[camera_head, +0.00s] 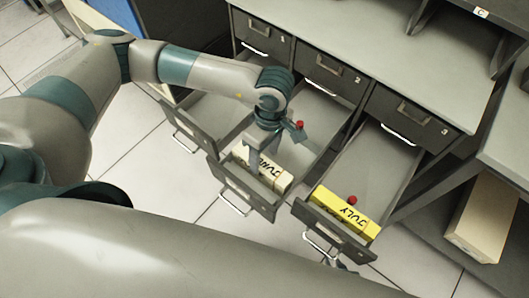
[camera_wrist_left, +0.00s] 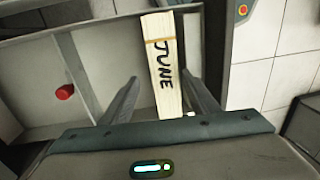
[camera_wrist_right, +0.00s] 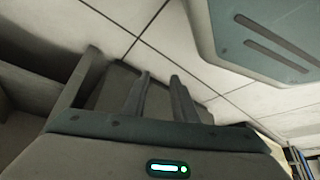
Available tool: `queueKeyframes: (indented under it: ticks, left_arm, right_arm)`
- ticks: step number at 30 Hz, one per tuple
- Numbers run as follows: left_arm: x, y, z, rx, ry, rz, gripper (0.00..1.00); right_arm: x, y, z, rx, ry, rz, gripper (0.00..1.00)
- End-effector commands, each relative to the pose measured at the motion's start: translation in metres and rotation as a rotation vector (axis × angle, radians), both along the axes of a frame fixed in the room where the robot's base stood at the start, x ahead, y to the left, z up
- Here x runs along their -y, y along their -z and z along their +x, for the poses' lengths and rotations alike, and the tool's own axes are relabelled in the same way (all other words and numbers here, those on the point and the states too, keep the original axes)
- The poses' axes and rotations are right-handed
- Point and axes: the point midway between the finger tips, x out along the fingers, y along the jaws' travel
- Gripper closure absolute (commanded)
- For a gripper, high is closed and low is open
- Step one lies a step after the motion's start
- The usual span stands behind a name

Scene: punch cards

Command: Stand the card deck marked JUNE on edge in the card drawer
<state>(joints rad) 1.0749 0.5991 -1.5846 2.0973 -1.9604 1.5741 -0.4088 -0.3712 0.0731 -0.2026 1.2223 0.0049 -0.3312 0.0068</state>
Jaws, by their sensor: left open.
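The cream card deck marked JUNE (camera_head: 270,176) is at the front end of the open middle drawer (camera_head: 237,183), its lettered long face up. It also shows in the left wrist view (camera_wrist_left: 162,62), with a band around it. My left gripper (camera_head: 257,158) reaches down into this drawer at the deck. In the left wrist view its fingers (camera_wrist_left: 160,80) are spread on either side of the deck, with visible gaps, so it is open. My right gripper (camera_wrist_right: 160,78) shows in the right wrist view with its fingers apart and nothing between them.
A yellow deck marked JULY (camera_head: 345,209) sits in the front of the open right drawer (camera_head: 374,160). The left drawer (camera_head: 193,133) is open too. Red knobs show in the middle (camera_head: 300,124) and right (camera_head: 352,200) drawers. A long beige box (camera_head: 483,220) is at right.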

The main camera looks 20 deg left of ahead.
Motion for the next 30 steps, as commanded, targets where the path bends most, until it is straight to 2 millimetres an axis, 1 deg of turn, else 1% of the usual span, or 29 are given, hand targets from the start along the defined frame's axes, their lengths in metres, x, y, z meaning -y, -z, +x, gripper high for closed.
queueKeyframes:
  ticks: [5,11,14,19,22,30]
  left_arm:
    - [0.000,-0.002,0.001,0.000,0.000,0.000,0.46]
    - [0.001,-0.018,0.003,0.002,-0.001,-0.002,0.46]
    - [0.002,-0.032,0.005,0.003,0.001,-0.001,0.46]
    - [0.003,-0.063,0.009,0.005,0.001,-0.002,0.46]
    - [0.004,-0.084,0.011,0.005,0.002,-0.002,0.46]
    - [0.006,-0.137,0.017,0.004,0.001,-0.001,0.46]
  right_arm:
    - [0.000,0.001,0.000,-0.001,0.000,0.000,0.74]
    - [0.001,0.005,-0.003,-0.020,0.001,-0.005,0.74]
    - [0.003,0.007,-0.003,-0.031,0.003,-0.007,0.74]
    - [0.008,0.008,-0.004,-0.055,0.009,-0.015,0.74]
    - [0.016,0.011,-0.014,-0.085,0.009,-0.028,0.74]
    - [0.021,0.015,-0.018,-0.132,0.015,-0.039,0.74]
